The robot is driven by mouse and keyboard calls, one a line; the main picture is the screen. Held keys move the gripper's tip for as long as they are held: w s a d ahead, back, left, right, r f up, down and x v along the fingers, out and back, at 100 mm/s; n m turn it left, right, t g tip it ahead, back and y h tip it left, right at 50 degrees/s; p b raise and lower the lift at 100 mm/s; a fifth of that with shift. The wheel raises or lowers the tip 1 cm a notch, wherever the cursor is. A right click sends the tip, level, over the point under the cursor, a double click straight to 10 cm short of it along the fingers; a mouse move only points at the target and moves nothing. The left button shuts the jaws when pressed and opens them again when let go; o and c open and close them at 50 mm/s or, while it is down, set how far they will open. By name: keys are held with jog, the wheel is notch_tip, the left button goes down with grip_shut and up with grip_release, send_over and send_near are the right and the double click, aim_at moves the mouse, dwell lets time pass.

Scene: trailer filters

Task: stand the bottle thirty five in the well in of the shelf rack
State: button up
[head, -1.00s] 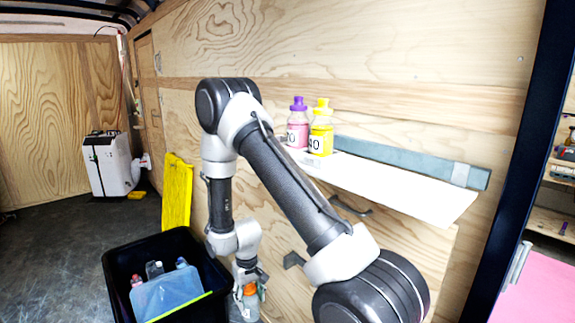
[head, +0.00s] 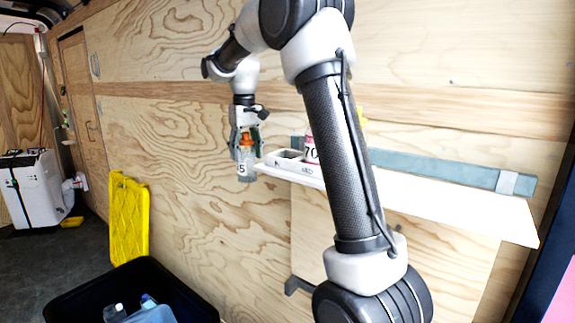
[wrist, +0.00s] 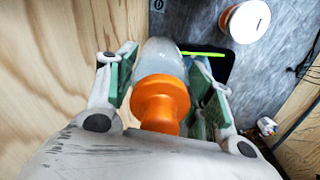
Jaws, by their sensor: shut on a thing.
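The bottle (head: 246,166) has a clear grey body, an orange cap and a label on which a 5 shows. My gripper (head: 246,143) is shut on it near the cap and holds it about upright in the air, just left of the shelf's left end. The wrist view shows the bottle (wrist: 163,57) between the green finger pads of my gripper (wrist: 165,75), cap toward the camera. The shelf rack (head: 287,158) sits at the left end of the white shelf (head: 450,212), with a dark opening at its near left. Its lettering is too small to read surely.
A pink bottle labelled 70 (head: 311,150) stands at the rack, partly behind my arm. A black bin (head: 75,300) with bottles stands below on the floor. A yellow panel (head: 128,218) leans on the wooden wall.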

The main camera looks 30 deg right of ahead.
jog(key=s+d+r, duration=0.2)
jog(key=s+r, duration=0.5)
jog(key=r, duration=0.4)
jog(key=s+d+r, duration=0.1)
jog(key=s+r, duration=0.6)
jog(key=r, duration=0.3)
jog(key=shift+n, duration=0.3)
jog(key=shift+s+d+f, duration=0.1)
jog(key=shift+s+f, duration=0.5)
jog(key=shift+f, duration=1.15)
jog(key=shift+s+a+f, duration=0.1)
jog(key=shift+s+f, duration=0.45)
jog(key=shift+f, duration=1.25)
jog(key=shift+s+d+f, duration=0.1)
jog(key=shift+s+f, duration=0.5)
jog(key=shift+f, duration=1.15)
jog(key=shift+f, duration=0.15)
jog(key=o, duration=1.3)
jog(key=shift+o, duration=0.2)
